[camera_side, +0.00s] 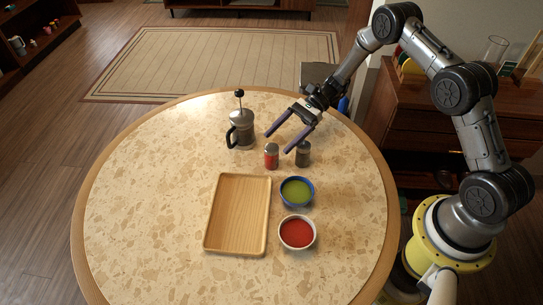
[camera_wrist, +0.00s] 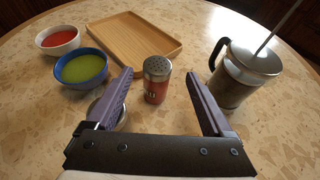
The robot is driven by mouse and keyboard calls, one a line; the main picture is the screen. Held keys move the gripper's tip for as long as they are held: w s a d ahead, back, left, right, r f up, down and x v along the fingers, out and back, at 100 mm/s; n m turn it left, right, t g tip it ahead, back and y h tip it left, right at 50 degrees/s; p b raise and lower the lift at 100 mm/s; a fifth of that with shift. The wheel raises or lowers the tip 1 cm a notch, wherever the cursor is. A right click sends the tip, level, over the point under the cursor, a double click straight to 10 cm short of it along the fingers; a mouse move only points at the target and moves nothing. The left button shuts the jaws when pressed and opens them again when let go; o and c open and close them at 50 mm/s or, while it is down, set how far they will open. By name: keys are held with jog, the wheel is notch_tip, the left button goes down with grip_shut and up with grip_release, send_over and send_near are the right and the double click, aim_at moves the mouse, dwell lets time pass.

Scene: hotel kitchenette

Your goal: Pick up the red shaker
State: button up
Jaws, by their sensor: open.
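The red shaker (camera_side: 271,157) stands upright on the round table, with a grey perforated top. In the wrist view the red shaker (camera_wrist: 156,82) stands between and just beyond the open fingers, not touching either as far as I can see. My gripper (camera_side: 278,143) is open and empty, above the table and close to the shaker. In the wrist view its two purple-grey fingers (camera_wrist: 162,85) spread to either side of the shaker. A dark grey shaker (camera_side: 303,154) stands just right of the red one; in the wrist view it is mostly hidden behind the left finger.
A French press (camera_side: 241,129) stands left of the red shaker, near the right finger in the wrist view. A wooden tray (camera_side: 238,214), a blue bowl of green contents (camera_side: 297,192) and a white bowl of red contents (camera_side: 297,233) sit nearer the side camera. The table's left side is clear.

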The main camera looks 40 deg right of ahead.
aim_at(271, 147)
jog(key=shift+s+x, duration=0.2)
jog(key=shift+x, duration=2.1)
grip_shut()
